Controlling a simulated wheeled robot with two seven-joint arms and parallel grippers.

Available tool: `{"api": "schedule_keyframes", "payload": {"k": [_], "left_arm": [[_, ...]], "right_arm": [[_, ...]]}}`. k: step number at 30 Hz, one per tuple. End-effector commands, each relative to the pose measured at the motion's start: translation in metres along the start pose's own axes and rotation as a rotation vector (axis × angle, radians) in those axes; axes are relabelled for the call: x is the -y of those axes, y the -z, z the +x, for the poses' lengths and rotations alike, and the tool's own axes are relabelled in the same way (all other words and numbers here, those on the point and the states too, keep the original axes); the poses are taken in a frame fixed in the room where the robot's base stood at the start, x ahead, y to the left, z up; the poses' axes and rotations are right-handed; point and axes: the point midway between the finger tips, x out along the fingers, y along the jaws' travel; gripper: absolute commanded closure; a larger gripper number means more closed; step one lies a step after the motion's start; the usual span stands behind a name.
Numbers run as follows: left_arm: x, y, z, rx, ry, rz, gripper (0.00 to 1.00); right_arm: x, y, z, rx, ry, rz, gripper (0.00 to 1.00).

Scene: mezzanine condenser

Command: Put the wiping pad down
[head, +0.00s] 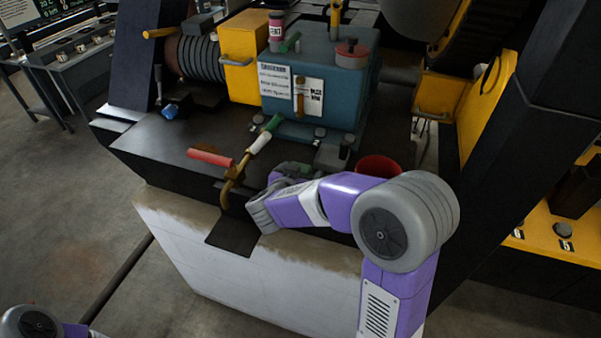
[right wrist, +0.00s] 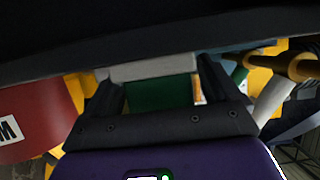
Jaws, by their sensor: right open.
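The wiping pad seems to be the green block with a pale grey layer (right wrist: 160,92) between my right fingers in the right wrist view. In the head view a dark greenish piece (head: 293,168) just beyond my right wrist may be the same pad, partly hidden. My right gripper (head: 284,180) reaches over the front of the dark bench top. Its two dark fingers also show in the right wrist view (right wrist: 162,84), spread apart on either side of the pad. I cannot tell whether the pad touches the bench. My left gripper is out of view; only part of my left arm shows.
A red container (head: 378,165) is close on the right. A teal box (head: 318,80) stands behind. The dark bench top (head: 165,140) is mostly clear at left.

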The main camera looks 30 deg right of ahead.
Motion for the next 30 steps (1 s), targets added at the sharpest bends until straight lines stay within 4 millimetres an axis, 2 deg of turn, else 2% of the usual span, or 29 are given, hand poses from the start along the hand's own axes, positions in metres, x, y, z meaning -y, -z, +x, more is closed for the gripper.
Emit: {"api": "schedule_keyframes", "payload": {"k": [5, 15, 19, 24, 30], "left_arm": [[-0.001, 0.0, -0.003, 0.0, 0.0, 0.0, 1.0], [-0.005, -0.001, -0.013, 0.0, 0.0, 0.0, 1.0], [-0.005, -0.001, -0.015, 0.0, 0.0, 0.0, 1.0], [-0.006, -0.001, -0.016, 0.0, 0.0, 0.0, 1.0], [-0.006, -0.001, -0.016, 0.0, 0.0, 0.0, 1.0]], "right_arm": [[0.001, 0.004, -0.014, -0.001, 0.003, 0.0, 0.11], [0.001, 0.005, -0.086, -0.001, 0.005, 0.0, 0.11], [0.001, 0.004, -0.107, -0.001, 0.004, 0.001, 0.11], [0.0, 0.004, -0.12, -0.001, 0.001, 0.0, 0.11], [0.0, 0.003, -0.122, 0.0, 0.0, 0.0, 0.11]]}}
